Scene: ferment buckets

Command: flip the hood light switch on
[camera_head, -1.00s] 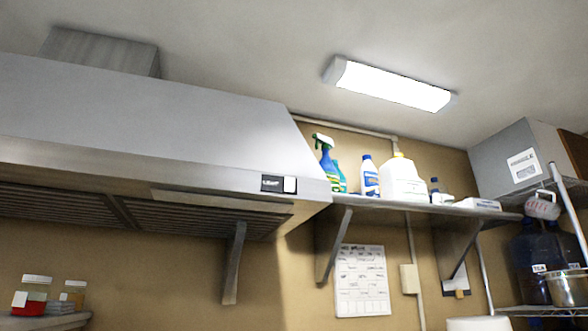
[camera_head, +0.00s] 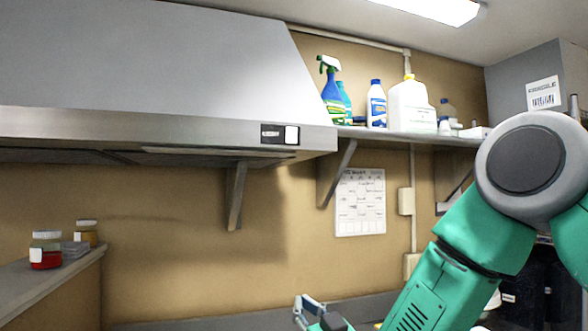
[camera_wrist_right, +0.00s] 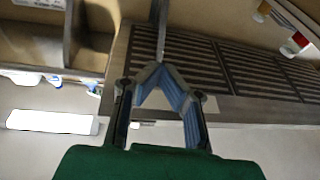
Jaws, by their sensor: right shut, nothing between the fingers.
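The stainless range hood (camera_head: 150,60) fills the upper left of the head view. Its switch panel (camera_head: 280,134), a dark label beside a white switch (camera_head: 292,135), is at the right end of the front lip. I cannot tell the switch's position. My right gripper (camera_head: 309,301) is low in the head view, below the hood and apart from the switch. In the wrist view its blue-padded fingers (camera_wrist_right: 153,70) are shut and empty, with the hood's slatted filters (camera_wrist_right: 225,65) behind them. A small pale patch shows between the fingers; I cannot tell what it is. My left gripper is out of view.
A wall shelf (camera_head: 420,134) with a spray bottle (camera_head: 331,92) and a white jug (camera_head: 410,108) is right of the hood. A bracket (camera_head: 235,195) hangs under the hood. Jars (camera_head: 46,250) stand on a ledge at lower left. My green right arm covers the lower right.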

